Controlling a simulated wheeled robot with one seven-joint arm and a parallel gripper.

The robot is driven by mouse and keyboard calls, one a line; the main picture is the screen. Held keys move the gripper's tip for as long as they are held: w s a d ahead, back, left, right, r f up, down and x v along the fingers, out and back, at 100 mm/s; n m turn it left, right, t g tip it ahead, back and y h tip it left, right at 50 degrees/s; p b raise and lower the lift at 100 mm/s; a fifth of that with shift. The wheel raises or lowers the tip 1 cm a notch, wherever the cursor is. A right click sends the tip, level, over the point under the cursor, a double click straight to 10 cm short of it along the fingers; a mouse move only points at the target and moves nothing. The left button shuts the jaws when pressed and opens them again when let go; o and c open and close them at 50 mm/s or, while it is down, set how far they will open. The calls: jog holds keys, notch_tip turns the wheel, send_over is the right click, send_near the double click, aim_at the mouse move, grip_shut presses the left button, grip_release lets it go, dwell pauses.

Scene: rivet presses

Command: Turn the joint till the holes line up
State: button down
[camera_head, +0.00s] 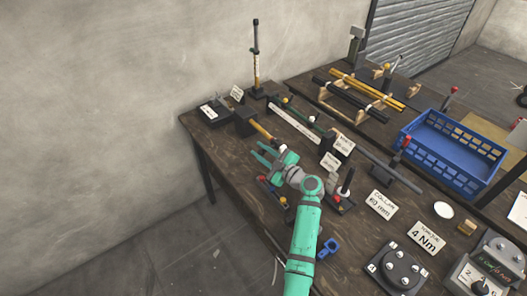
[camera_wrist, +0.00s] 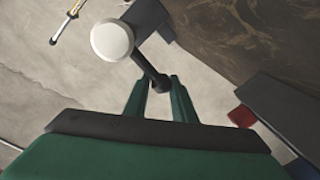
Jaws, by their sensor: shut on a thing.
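My gripper (camera_head: 263,155) is over the left edge of the wooden bench, its green fingers pointing left. In the wrist view the fingers (camera_wrist: 160,98) are closed on the lower end of a dark rod (camera_wrist: 147,66). The rod runs up and left towards a round white disc (camera_wrist: 112,40) and a dark grey block (camera_wrist: 148,18). In the head view a dark block (camera_head: 245,121) with a yellow bar (camera_head: 263,131) sits just beyond my gripper. I cannot tell which part is the joint, and no holes can be made out.
The bench (camera_head: 222,134) is crowded. A blue crate (camera_head: 455,145) stands at the right, with yellow and black bars on stands (camera_head: 367,90) at the back. In the wrist view a grey block with a red part (camera_wrist: 241,116) is at the right.

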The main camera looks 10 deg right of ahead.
jog(key=shift+d+f, duration=0.2)
jog(key=shift+f, duration=0.1)
jog(key=c, duration=1.5)
grip_release()
jog(key=shift+a+r, duration=0.1)
jog(key=shift+r, duration=0.05)
jog(key=shift+v, duration=3.8)
jog(key=shift+w, duration=0.1)
